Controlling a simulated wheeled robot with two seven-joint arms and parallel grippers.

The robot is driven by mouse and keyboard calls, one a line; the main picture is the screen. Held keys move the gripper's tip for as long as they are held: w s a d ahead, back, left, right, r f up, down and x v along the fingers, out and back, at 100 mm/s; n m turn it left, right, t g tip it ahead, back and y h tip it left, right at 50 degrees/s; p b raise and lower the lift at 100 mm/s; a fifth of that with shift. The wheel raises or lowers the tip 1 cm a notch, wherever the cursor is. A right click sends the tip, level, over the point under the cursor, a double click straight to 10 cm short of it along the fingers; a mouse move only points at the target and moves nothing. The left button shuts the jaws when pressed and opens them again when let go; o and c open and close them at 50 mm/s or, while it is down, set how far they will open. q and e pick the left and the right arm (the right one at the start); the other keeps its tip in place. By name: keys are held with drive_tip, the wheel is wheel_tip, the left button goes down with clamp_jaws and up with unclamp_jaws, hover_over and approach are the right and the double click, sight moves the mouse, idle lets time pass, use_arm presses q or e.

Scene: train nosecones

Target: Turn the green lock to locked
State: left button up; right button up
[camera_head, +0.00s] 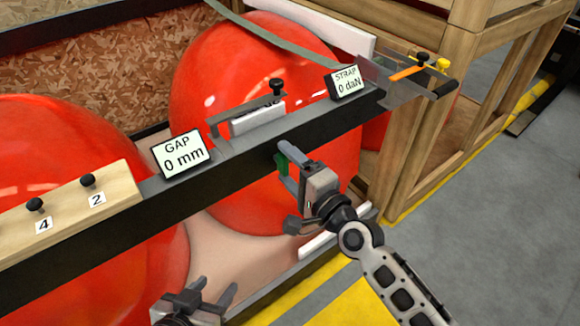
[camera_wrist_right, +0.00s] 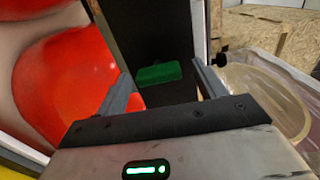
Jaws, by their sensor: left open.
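The green lock (camera_head: 283,163) is a small green block on the dark front rail, partly hidden behind my right gripper's upper finger. In the right wrist view the green lock (camera_wrist_right: 160,74) lies ahead, between the two fingers, with room on both sides. My right gripper (camera_head: 288,190) is open, its fingers pointing toward the rail. I cannot tell how far its fingertips are from the lock. My left gripper (camera_head: 205,294) is open and empty at the bottom of the head view, well below the rail. Any lock marking is not readable.
The dark rail (camera_head: 234,172) crosses in front of large red nosecones (camera_head: 250,90). It carries a GAP sign (camera_head: 182,154) reading 0 mm and a STRAP sign (camera_head: 346,82) reading 0 daN. An orange-handled part (camera_head: 408,73) is at its right end. A wooden frame (camera_head: 425,150) stands right.

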drive_tip(key=b+v, duration=0.1)
drive_tip(key=v, duration=1.5)
drive_tip(key=shift+b, duration=0.3)
drive_tip(key=s+d+f+n+g+h, duration=0.2)
drive_tip(key=s+f+n+h, duration=0.1)
drive_tip(key=f+n, duration=0.3)
drive_tip(key=s+d+f+n+g+h+p, duration=0.1)
drive_tip(key=s+f+n+h, duration=0.2)
drive_tip(key=f+n, duration=0.3)
drive_tip(key=shift+d+n+g+h, duration=0.4)
drive_tip(key=shift+n+h, duration=0.1)
drive_tip(key=shift+s, duration=0.15)
